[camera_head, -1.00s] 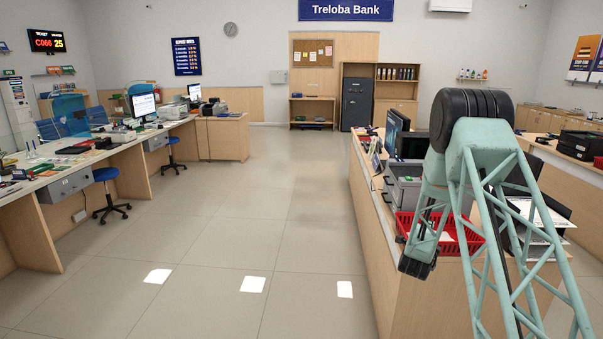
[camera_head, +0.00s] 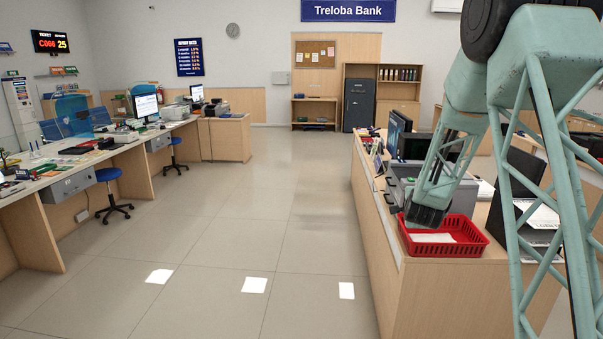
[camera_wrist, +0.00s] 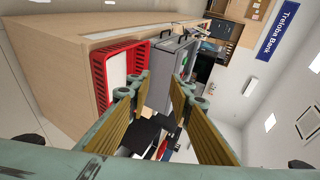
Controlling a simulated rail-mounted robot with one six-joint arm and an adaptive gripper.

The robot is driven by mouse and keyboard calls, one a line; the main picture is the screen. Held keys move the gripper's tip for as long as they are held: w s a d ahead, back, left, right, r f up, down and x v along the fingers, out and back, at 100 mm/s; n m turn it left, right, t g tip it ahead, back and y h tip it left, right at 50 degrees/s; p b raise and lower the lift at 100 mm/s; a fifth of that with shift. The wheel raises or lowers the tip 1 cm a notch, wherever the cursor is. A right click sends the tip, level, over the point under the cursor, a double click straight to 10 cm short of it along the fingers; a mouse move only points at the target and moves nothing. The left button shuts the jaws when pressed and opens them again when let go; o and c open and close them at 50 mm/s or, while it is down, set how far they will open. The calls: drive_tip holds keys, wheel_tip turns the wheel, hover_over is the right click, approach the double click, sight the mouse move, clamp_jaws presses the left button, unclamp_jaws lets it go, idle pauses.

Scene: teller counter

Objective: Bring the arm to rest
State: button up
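My gripper (camera_wrist: 156,98) shows in the wrist view with its two ribbed, brown-yellow fingers spread apart. Nothing is held between them. In the head view my green lattice arm is folded on the right side over the counter, and I cannot make out the fingers there. A dark end of an arm link appears just above or in front of the red basket (camera_head: 462,246); I cannot tell whether they touch. The basket holds white paper and also shows in the wrist view (camera_wrist: 100,82), to the left of the fingers.
The right counter (camera_head: 440,300) carries grey equipment (camera_head: 462,198), a monitor (camera_head: 398,132) and a black folder or screen (camera_head: 522,172). A left counter (camera_head: 40,184) has blue stools (camera_head: 109,175). The tiled floor (camera_head: 250,220) between the counters is clear.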

drive_tip(key=s+a+r+n+g+y, duration=0.1)
drive_tip(key=s+a+r+n, duration=0.3)
drive_tip(key=s, duration=0.5)
drive_tip(key=s+a+r+n+g+y, duration=0.1)
drive_tip(key=s+a+r+n+y, duration=0.15)
drive_tip(key=s+a+r, duration=0.5)
drive_tip(key=s+a+r+n+g, duration=0.1)
drive_tip(key=s+a+r+n, duration=0.25)
drive_tip(key=s, duration=0.65)
drive_tip(key=s+a+n+g, duration=0.2)
drive_tip(key=s+n, duration=0.3)
drive_tip(key=s, duration=1.6)
drive_tip(key=s+a+n+g, duration=0.2)
drive_tip(key=s+n, duration=0.3)
drive_tip(key=s, duration=1.7)
drive_tip(key=shift+s+r+g+y, duration=0.2)
drive_tip(key=shift+r+g+y, duration=0.2)
drive_tip(key=shift+g, duration=0.2)
drive_tip(key=shift+a+r, duration=0.1)
